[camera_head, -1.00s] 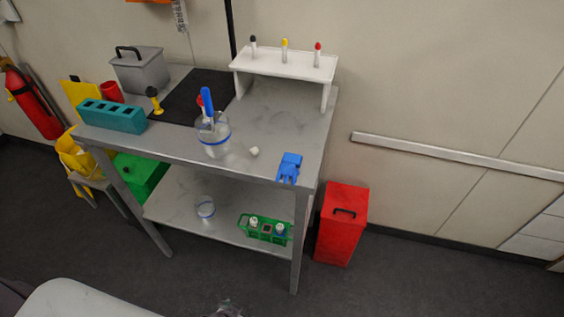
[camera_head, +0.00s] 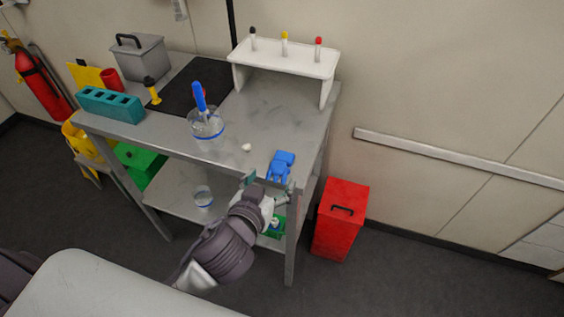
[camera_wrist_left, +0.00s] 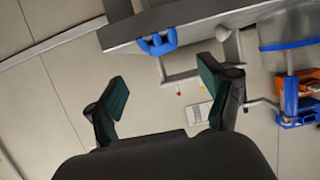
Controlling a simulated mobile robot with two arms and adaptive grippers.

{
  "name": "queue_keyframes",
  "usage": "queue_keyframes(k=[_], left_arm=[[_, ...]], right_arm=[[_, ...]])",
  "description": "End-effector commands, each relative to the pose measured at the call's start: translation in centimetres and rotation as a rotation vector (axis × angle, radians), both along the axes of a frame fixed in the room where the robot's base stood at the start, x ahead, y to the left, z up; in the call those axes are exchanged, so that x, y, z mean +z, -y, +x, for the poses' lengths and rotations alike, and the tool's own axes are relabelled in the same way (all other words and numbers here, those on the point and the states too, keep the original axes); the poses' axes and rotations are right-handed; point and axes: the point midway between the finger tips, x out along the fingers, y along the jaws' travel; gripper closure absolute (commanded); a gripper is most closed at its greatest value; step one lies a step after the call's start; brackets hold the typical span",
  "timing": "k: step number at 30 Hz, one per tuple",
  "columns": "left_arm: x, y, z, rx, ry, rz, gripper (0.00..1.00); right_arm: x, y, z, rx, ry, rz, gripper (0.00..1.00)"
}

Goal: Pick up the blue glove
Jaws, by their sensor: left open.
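The blue glove (camera_head: 281,166) lies at the front right corner of the grey metal table, partly over its front edge. In the left wrist view the glove (camera_wrist_left: 157,42) shows at the table edge, beyond and between my fingers. My left gripper (camera_head: 268,184) is open and empty, just in front of the table edge and close below the glove. Its two green-padded fingertips (camera_wrist_left: 160,90) stand wide apart in the left wrist view. The fingers do not visibly touch the glove. My right gripper is in neither view.
A beaker (camera_head: 206,123) with a blue-handled tool and a small white piece (camera_head: 246,147) stand left of the glove. A white rack (camera_head: 286,59) holds several tubes behind. A red bin (camera_head: 341,217) stands right of the table. The lower shelf (camera_head: 172,196) is below my gripper.

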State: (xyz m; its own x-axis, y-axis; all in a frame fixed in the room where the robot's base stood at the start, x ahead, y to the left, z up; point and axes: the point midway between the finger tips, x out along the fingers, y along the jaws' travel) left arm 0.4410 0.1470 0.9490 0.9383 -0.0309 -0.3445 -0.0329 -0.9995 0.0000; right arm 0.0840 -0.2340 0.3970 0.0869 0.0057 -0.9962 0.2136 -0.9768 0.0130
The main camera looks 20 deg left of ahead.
Motion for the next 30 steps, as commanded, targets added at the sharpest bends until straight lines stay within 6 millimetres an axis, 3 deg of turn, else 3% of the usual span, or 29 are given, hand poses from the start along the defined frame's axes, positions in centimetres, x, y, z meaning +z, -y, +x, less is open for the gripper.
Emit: queue_keyframes(k=[3,10,18,27,30], left_arm=[[-0.5,0.1,1.8,-0.001,0.002,0.003,0.19],[-1.0,0.0,3.4,-0.001,0.001,0.003,0.19],[-2.4,-0.2,7.0,-0.002,0.0,0.002,0.19],[-2.8,-0.1,7.6,-0.002,-0.001,0.0,0.19],[-2.8,-0.2,7.6,-0.002,0.0,0.0,0.32]], right_arm=[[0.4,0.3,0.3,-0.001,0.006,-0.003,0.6],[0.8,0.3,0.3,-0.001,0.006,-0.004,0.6],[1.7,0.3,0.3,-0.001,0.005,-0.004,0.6],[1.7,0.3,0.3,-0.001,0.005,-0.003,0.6],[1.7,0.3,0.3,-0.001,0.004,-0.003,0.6]])
